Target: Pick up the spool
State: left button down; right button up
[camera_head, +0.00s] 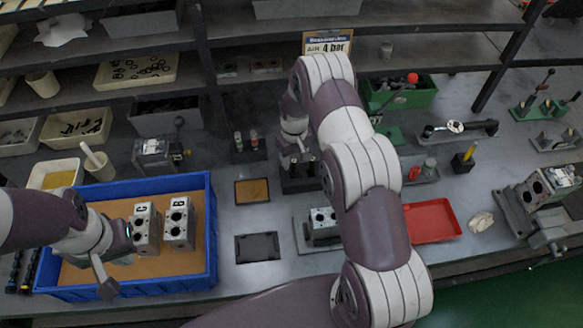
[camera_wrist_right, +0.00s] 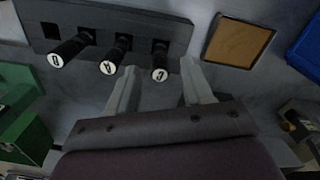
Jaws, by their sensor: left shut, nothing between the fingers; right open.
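Three black spools with white lettered ends stand in a dark rack (camera_wrist_right: 185,35). In the right wrist view, the left spool (camera_wrist_right: 68,50) seems marked D, the middle spool (camera_wrist_right: 115,55) A, and the right spool (camera_wrist_right: 160,62) C. The rack (camera_head: 301,184) also shows in the head view, below my right gripper (camera_head: 294,150). My right gripper (camera_wrist_right: 161,82) is open; the spool marked C appears between its fingertips, but contact is not clear. My left gripper (camera_head: 107,288) is shut and empty over the blue tray's left part.
The blue tray (camera_head: 212,240) holds valve blocks marked C (camera_head: 146,230) and B (camera_head: 180,225). A dark framed pad (camera_head: 252,192) lies left of the rack. A block in a fixture (camera_head: 322,225) stands below it. A red tray (camera_head: 432,221) lies right of my right arm.

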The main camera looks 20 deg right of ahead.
aim_at(294, 168)
notch_tip(294, 168, down, 5)
jog(key=p, duration=0.2)
jog(key=shift+s+p, duration=0.1)
jog(key=shift+p, duration=0.2)
jog(key=shift+f, duration=0.25)
grip_shut()
jog(key=shift+r, duration=0.1)
